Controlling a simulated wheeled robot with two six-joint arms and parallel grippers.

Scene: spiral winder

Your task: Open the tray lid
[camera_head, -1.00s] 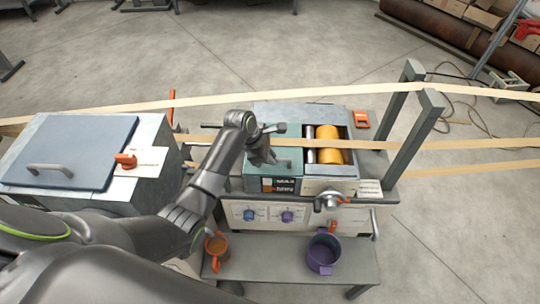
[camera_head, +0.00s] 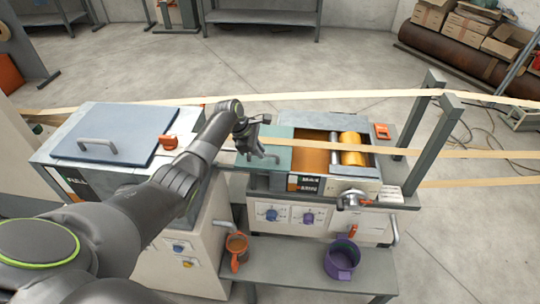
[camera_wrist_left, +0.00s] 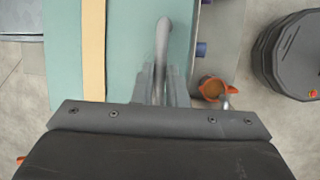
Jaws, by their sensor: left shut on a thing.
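The teal tray lid (camera_head: 252,162) lies flat on top of the right-hand machine and sticks out past its left edge. My left gripper (camera_head: 256,146) is over the lid, shut on its grey bar handle (camera_head: 268,156). In the left wrist view the fingers (camera_wrist_left: 155,88) close around the near end of the handle (camera_wrist_left: 162,40). To the right of the lid, the open tray (camera_head: 312,157) shows orange contents, a steel roller and a yellow roller (camera_head: 352,148). My right gripper is not in view.
Tan strips (camera_head: 440,153) run across above the machine, between grey posts (camera_head: 440,130). A blue lid (camera_head: 115,135) tops the left cabinet. An orange mug (camera_head: 237,250) and a purple pot (camera_head: 342,260) stand on the lower shelf (camera_head: 290,265).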

